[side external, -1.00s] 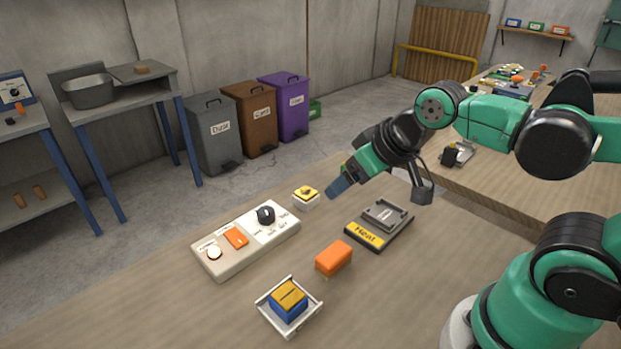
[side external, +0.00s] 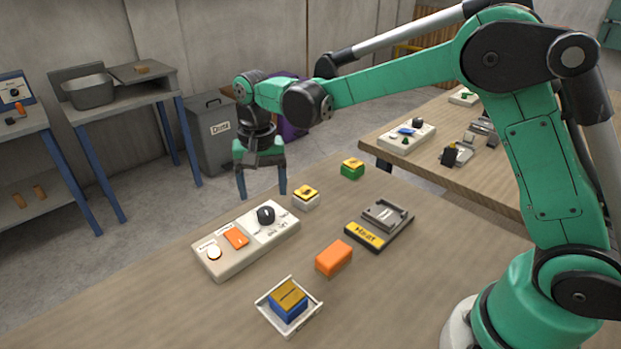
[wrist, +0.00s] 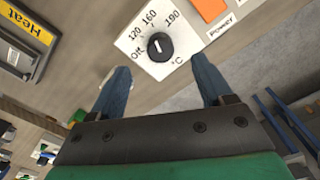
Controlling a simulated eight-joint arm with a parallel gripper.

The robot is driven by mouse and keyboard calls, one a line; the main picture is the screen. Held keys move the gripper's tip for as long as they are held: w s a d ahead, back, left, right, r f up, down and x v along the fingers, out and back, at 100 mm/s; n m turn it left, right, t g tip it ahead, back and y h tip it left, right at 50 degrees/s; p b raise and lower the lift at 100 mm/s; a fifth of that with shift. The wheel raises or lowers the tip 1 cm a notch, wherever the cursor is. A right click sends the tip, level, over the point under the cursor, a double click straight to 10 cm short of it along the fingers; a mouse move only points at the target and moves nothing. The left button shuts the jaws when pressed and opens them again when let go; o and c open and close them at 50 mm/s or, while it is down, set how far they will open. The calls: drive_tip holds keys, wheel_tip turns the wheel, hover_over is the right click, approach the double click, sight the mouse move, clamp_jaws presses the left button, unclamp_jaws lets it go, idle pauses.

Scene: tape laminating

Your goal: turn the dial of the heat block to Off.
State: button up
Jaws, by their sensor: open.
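The black dial (side external: 266,214) sits at the far right end of a white control panel (side external: 208,262). The wrist view shows the dial (wrist: 160,46) close up, ringed by the marks Off, 120, 160, 190 and °C. Its white pointer line shows, but I cannot tell surely which mark it meets. The heat block (side external: 380,224), with a yellow Heat label, lies to the right of the panel. My gripper (side external: 262,195) points down with blue fingers spread and nothing between them. It is above and behind the dial in the side view, apart from it.
The panel also carries an orange power switch (side external: 236,238) and a round white button (side external: 214,253). A yellow-topped white block (side external: 306,198) stands close to the dial. A green-and-yellow block (side external: 352,168), an orange block (side external: 334,258) and a tray (side external: 262,301) holding a blue block are nearby.

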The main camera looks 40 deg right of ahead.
sight(265, 211)
drive_tip(key=shift+f, duration=2.75)
clamp_jaws()
